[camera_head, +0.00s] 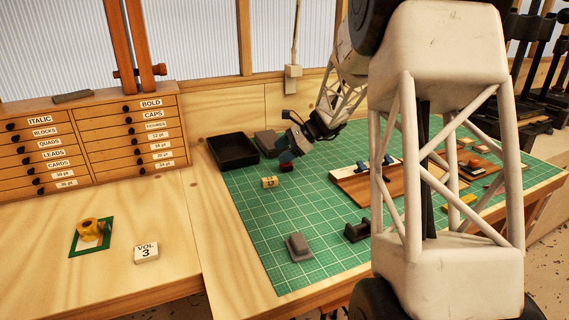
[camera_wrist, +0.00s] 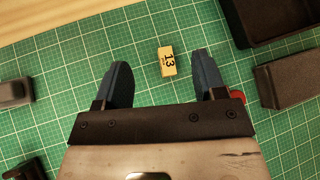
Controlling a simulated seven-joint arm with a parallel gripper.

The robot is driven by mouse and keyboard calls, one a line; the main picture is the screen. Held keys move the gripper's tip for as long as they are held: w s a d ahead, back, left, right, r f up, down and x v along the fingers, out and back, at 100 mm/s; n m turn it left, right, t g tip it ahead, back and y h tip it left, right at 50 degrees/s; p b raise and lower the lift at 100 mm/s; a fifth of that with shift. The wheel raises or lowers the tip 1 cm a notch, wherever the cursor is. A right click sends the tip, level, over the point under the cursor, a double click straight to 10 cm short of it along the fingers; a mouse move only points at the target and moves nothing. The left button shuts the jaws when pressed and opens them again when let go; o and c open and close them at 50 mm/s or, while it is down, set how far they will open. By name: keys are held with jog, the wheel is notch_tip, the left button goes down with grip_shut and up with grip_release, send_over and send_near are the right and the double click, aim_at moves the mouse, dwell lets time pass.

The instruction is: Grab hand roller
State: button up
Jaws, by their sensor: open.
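My gripper (camera_head: 287,156) hangs over the green mat, near its back left part. In the wrist view my gripper (camera_wrist: 161,62) has its two blue-grey fingers spread wide with nothing held between them. A small dark red thing (camera_head: 286,168) is close below the fingers; in the wrist view a bit of red (camera_wrist: 238,96) shows beside the right finger, mostly hidden by it. I cannot tell whether it is the hand roller. No hand roller is clearly recognisable. A yellow block marked 13 (camera_wrist: 167,60) lies on the mat beyond the fingertips, apart from them.
A black tray (camera_head: 233,160) and a grey block (camera_head: 268,143) lie at the mat's back left. A grey piece (camera_head: 299,247) and a black holder-like piece (camera_head: 357,231) are nearer. A wooden board (camera_head: 352,188) is to the right. Mat between them is clear.

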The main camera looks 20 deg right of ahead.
jog(key=w+d+f+m+t, duration=0.1)
jog(key=w+d+f, duration=0.1)
jog(key=w+d, duration=0.1)
jog(key=w+d+f+m+t+y, duration=0.1)
jog(key=w+d+f+m, duration=0.1)
jog(key=d, duration=0.2)
jog(key=w+d+f+m+t, duration=0.1)
jog(key=w+d+f+m, duration=0.1)
jog(key=w+d+f, duration=0.1)
jog(key=shift+w+d+y, duration=0.35)
jog(key=shift+d+y, duration=0.05)
jog(key=shift+d, duration=0.2)
jog(key=shift+x, duration=1.35)
jog(key=shift+x, duration=2.55)
jog(key=shift+f, duration=0.15)
jog(key=c, duration=1.1)
